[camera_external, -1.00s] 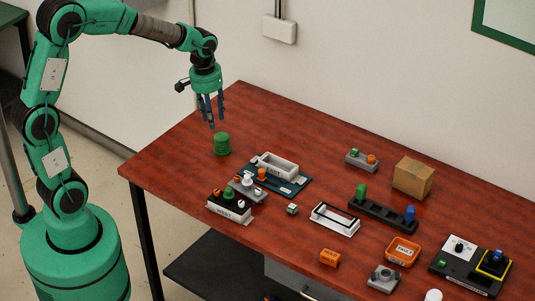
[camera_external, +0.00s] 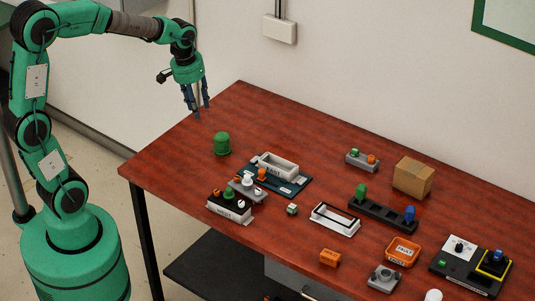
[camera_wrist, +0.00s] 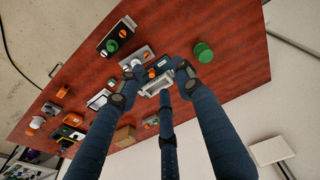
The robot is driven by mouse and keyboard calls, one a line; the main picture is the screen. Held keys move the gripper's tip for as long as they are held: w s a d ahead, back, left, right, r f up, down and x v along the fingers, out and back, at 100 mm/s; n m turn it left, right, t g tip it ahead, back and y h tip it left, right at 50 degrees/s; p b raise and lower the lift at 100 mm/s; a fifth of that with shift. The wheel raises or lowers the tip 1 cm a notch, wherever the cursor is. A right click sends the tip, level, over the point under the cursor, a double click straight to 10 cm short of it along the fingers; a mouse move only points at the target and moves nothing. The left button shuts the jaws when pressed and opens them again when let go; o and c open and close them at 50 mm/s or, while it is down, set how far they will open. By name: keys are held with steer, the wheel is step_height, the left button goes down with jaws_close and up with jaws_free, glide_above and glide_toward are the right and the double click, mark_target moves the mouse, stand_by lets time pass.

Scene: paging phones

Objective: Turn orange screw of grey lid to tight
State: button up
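A grey plate with a green knob and an orange knob (camera_external: 371,160) lies near the back of the table. Another grey lid-like piece (camera_external: 252,195) with a white knob sits in front of the blue base (camera_external: 290,191). An orange knob (camera_external: 261,174) stands on or beside that base, next to the white EAST box (camera_external: 290,172). I cannot tell which piece is the task's lid, or how tight any screw is. My gripper (camera_external: 197,112) hangs above the table's left back part, fingers apart, empty. Its fingers also spread in the wrist view (camera_wrist: 161,78).
A green cylinder (camera_external: 222,144) stands nearest my gripper. The WEST box (camera_external: 238,216) has a black top with a green knob. A white frame (camera_external: 335,219), black rack (camera_external: 382,216), cardboard box (camera_external: 412,178) and orange tray (camera_external: 402,251) stand further right.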

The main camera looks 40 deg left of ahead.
steer(key=m+g+p, duration=0.1)
steer(key=g+p, duration=0.1)
glide_above(237, 176)
step_height(237, 176, down, 15)
steer(key=shift+s+f, duration=0.1)
steer(key=shift+f, duration=0.05)
step_height(237, 176, down, 14)
steer(key=shift+r+b, duration=0.2)
steer(key=shift+b, duration=0.95)
jaws_close()
